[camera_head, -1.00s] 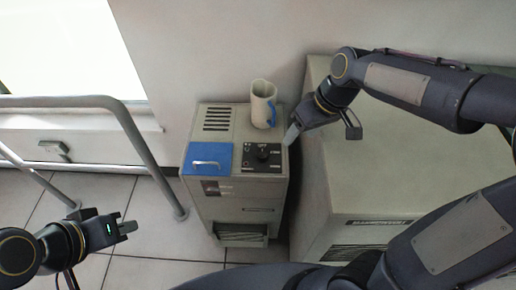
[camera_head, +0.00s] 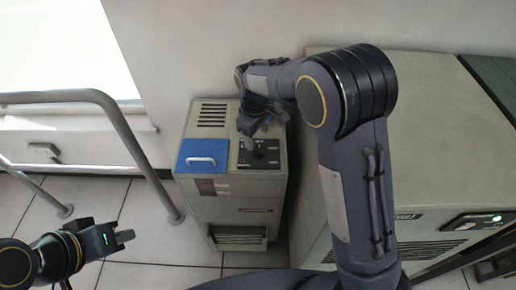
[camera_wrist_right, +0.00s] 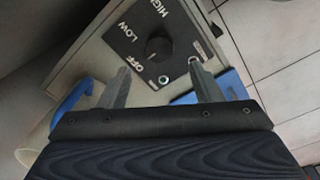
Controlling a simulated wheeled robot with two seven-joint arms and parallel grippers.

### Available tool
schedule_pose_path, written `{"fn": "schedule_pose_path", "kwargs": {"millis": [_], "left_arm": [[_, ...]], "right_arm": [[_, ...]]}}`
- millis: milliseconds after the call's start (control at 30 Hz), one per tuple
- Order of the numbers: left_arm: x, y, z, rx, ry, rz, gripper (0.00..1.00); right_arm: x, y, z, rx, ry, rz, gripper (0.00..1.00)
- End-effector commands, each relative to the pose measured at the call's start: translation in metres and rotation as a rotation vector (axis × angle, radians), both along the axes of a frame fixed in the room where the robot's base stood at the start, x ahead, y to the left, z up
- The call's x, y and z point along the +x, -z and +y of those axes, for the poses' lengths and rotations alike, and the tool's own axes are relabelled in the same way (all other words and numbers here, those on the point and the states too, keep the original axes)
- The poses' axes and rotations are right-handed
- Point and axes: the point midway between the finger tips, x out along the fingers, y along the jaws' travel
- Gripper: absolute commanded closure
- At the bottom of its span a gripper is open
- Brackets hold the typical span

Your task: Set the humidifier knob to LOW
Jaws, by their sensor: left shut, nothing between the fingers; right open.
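The humidifier (camera_head: 222,212) is a beige cabinet with a black control panel (camera_head: 270,158) on top. In the right wrist view, its black round knob (camera_wrist_right: 157,47) stands among the labels OFF, LOW and HIGH. My left gripper (camera_head: 125,236) is shut and empty, away to the left near the railing.
A blue lid (camera_head: 203,155) with a handle is left of the panel. A blue handle (camera_wrist_right: 70,105) shows at the wrist view's left. A metal railing (camera_head: 140,150) stands left of the humidifier, and a large beige cabinet (camera_head: 430,130) stands right.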

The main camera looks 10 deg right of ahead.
Motion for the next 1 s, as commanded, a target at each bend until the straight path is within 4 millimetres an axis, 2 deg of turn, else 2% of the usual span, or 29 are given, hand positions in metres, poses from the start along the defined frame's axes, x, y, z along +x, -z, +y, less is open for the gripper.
{"fn": "schedule_pose_path", "kwargs": {"millis": [100,300,500,733,1000], "left_arm": [[0.0,0.005,0.0,0.0,0.0,0.0,1.0],[0.0,0.009,0.0,0.0,0.0,0.0,1.0],[0.0,0.01,0.0,0.0,0.0,0.0,1.0],[0.0,0.01,0.0,0.0,0.0,0.0,1.0],[0.0,0.01,0.0,0.0,0.0,0.0,1.0]], "right_arm": [[0.0,0.023,-0.002,-0.002,0.003,0.005,0.41],[0.001,0.051,-0.003,-0.001,0.002,0.003,0.41],[0.002,0.063,-0.004,0.0,0.003,0.001,0.41],[0.002,0.063,-0.004,0.002,0.003,0.001,0.41],[0.002,0.063,-0.004,0.001,0.003,0.001,0.75]]}}
